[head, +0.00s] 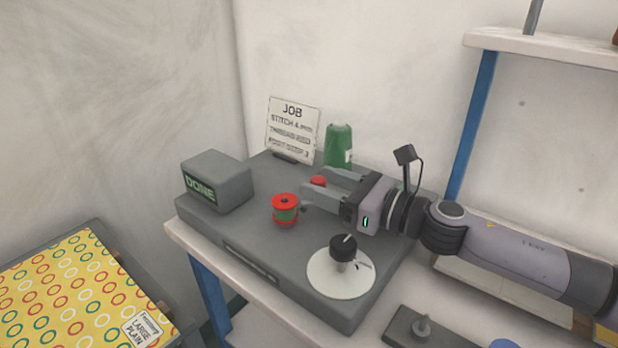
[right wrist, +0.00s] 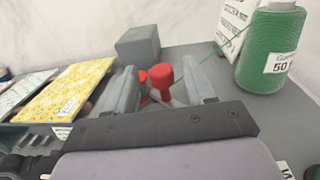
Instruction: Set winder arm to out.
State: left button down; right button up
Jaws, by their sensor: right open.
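I cannot tell whether a finger touches the knob. My left gripper is out of view.
A green thread cone (head: 339,146) and a job sign (head: 292,129) stand behind. A grey DONE box (head: 215,180) is at the left end. A black knob on a white dial (head: 342,272) is in front. Patterned yellow fabric (head: 75,290) lies lower left.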

jog(key=shift+x, duration=1.85)
